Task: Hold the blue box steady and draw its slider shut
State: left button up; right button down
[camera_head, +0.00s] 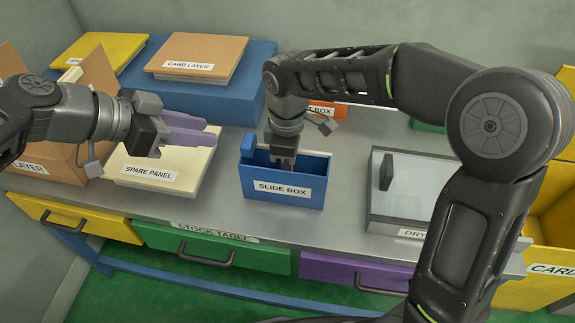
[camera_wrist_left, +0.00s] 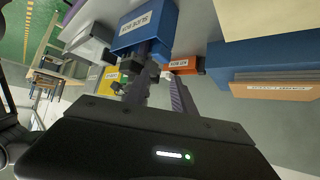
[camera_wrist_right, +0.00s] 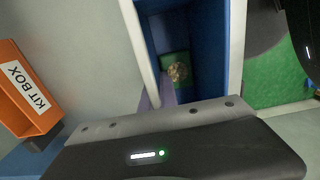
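The blue box (camera_head: 285,184), labelled SLIDE BOX, stands upright on the table with its top at least partly open. A raised blue block (camera_head: 247,146) shows at its left end; I cannot tell how it joins the slider. My right gripper (camera_head: 284,163) points down at the box, its fingertips partly hidden behind the front wall. In the right wrist view the box interior (camera_wrist_right: 195,28) holds something green with a brownish round patch (camera_wrist_right: 178,72). Whether those fingers grip a wall is unclear. My left gripper (camera_head: 196,131) is open and empty, left of the box above the spare panel.
The spare panel (camera_head: 160,180) lies left of the box, and a grey tray (camera_head: 378,216) with a clear top stands right. An orange kit box (camera_head: 328,110) and a blue block bearing the card layer (camera_head: 199,58) stand behind. The table front (camera_head: 330,232) is clear.

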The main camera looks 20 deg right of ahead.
pick_arm(q)
jog(key=shift+s+d, duration=0.15)
jog(key=shift+d, duration=0.15)
jog(key=shift+c, duration=0.7)
jog(key=d+m+g, duration=0.1)
jog(key=d, duration=0.1)
jog(key=d+m, duration=0.1)
jog(key=d, duration=0.2)
jog(key=d+m+g+y, duration=0.1)
jog(key=d, duration=0.2)
jog(key=shift+s+d+r+g, duration=0.25)
jog(key=shift+s+r+g, duration=0.05)
jog(key=shift+s, duration=0.05)
grip_shut()
jog(key=w+a+r+n+t+y, duration=0.1)
jog(key=w+a+n+y, duration=0.3)
jog(key=w+n+y, duration=0.1)
jog(key=shift+w+r+n+t, duration=0.3)
jog(key=shift+r+n, duration=0.1)
jog(key=shift+n, duration=0.1)
jog(key=shift+f, duration=0.1)
notch_tip(320, 180, down, 10)
jog(key=shift+r, duration=0.25)
jog(key=shift+d, duration=0.1)
